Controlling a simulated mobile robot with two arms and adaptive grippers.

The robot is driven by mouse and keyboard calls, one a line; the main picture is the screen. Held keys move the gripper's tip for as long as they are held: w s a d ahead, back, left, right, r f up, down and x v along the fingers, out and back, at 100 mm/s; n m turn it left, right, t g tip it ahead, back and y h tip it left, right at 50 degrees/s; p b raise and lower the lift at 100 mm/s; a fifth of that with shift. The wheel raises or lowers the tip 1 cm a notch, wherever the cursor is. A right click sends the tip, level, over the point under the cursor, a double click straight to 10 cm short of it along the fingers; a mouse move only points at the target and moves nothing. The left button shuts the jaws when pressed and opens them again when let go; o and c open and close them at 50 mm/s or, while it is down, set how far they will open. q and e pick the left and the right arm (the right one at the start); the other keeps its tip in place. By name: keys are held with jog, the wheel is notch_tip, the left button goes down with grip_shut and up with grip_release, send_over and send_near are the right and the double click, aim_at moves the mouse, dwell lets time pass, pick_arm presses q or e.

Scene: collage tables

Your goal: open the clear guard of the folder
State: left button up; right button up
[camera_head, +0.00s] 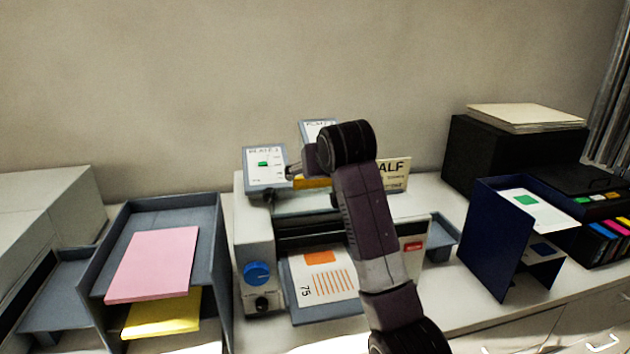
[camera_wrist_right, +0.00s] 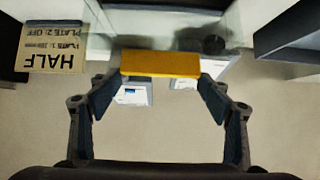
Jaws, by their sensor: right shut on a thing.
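The folder (camera_head: 255,235) is a pale machine with a blue knob, in the middle of the head view. Its clear guard (camera_head: 303,203) shows as a faint pane above the dark front opening, and also in the right wrist view (camera_wrist_right: 165,22). A yellow bar (camera_head: 312,184) runs along the guard's edge; in the right wrist view (camera_wrist_right: 160,63) it lies between my fingertips. My right gripper (camera_head: 297,172) is shut on this bar; it also shows in the right wrist view (camera_wrist_right: 160,76). My right arm hides part of the folder. My left gripper is not in view.
Two plates (camera_head: 265,168) (camera_head: 318,130) stand behind the guard, beside a HALF card (camera_head: 396,173). A printed sheet (camera_head: 322,277) lies at the folder's front. A grey tray (camera_head: 215,250) with pink (camera_head: 152,265) and yellow paper is left; a navy holder (camera_head: 492,240) is right.

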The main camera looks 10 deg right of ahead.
jog(key=shift+w+r+g, duration=0.4)
jog(key=shift+w+r, duration=0.1)
jog(key=shift+w, duration=0.15)
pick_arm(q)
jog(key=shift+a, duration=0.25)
pick_arm(e)
jog(key=shift+w, duration=0.15)
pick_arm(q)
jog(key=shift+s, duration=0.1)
pick_arm(e)
jog(key=o, duration=1.6)
jog(key=shift+c, duration=0.2)
jog(key=shift+o, duration=0.7)
jog(key=shift+f+g, duration=0.15)
jog(key=shift+g, duration=0.15)
jog(key=v, duration=1.2)
